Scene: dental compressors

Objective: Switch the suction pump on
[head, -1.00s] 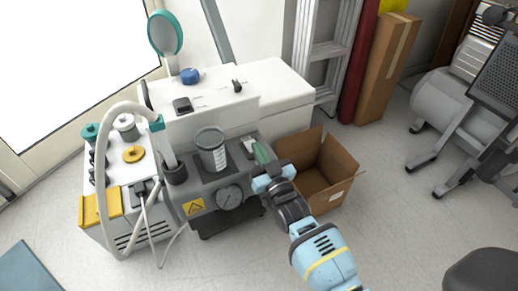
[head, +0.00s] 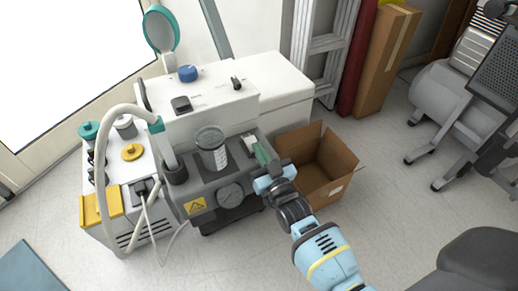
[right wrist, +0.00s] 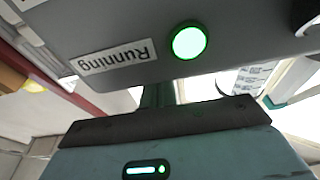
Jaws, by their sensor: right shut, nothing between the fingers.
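The suction pump is a grey unit (head: 197,222) with a round gauge (head: 230,195) and a clear jar (head: 212,150), in front of a white housing. My right gripper (head: 263,155) is at the right end of the grey unit, its green fingers shut and empty. In the right wrist view the shut fingers (right wrist: 157,95) point at a grey panel. That panel carries a bright green lit round lamp or button (right wrist: 188,42) and an upside-down label reading "Running" (right wrist: 113,57). Whether the fingertips touch anything is hidden. My left gripper is not in view.
A black rocker (head: 181,104), a blue knob (head: 187,74) and a small black toggle (head: 236,83) sit on the white housing. An open cardboard box (head: 335,180) stands right of my gripper. A pale hose (head: 101,190) loops at the left.

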